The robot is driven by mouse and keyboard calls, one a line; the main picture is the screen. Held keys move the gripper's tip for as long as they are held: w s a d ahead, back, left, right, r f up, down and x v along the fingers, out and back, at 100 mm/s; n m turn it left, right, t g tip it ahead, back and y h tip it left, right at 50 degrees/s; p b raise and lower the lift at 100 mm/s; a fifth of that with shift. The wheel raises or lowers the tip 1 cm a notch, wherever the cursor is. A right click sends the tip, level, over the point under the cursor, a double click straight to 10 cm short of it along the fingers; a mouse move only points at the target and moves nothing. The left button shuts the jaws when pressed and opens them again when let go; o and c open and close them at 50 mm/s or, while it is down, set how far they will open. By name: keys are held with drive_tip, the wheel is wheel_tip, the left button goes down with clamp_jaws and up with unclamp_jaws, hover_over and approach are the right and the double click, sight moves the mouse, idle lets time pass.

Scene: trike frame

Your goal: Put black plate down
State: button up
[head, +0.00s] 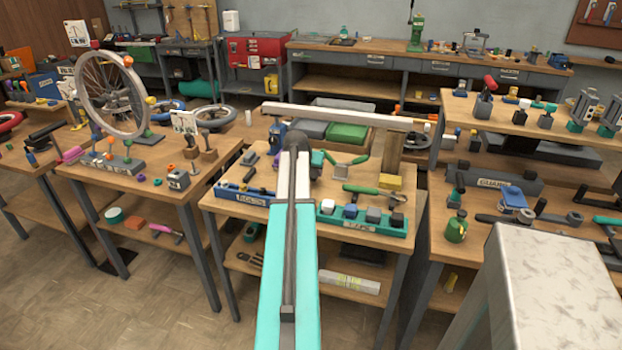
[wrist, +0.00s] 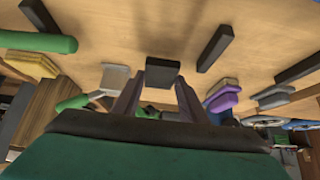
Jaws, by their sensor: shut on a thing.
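In the wrist view the black plate (wrist: 163,70) shows as a small dark flat piece between the two fingers of my gripper (wrist: 159,84). My gripper is shut on it. The wooden bench top (wrist: 130,28) lies beyond the plate; I cannot tell whether the plate touches it.
A blue tray (head: 245,192) and a green tray (head: 385,226) line the bench's front edge. A wooden post (head: 386,155) with a yellow block (head: 390,182) stands at right. Dark bars (wrist: 215,48) lie near the plate.

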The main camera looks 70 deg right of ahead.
drive_tip(key=shift+f, duration=1.6)
drive_tip(key=shift+f, duration=0.1)
drive_tip(key=o, duration=1.4)
drive_tip(key=v, duration=1.2)
drive_tip(key=shift+b, duration=0.45)
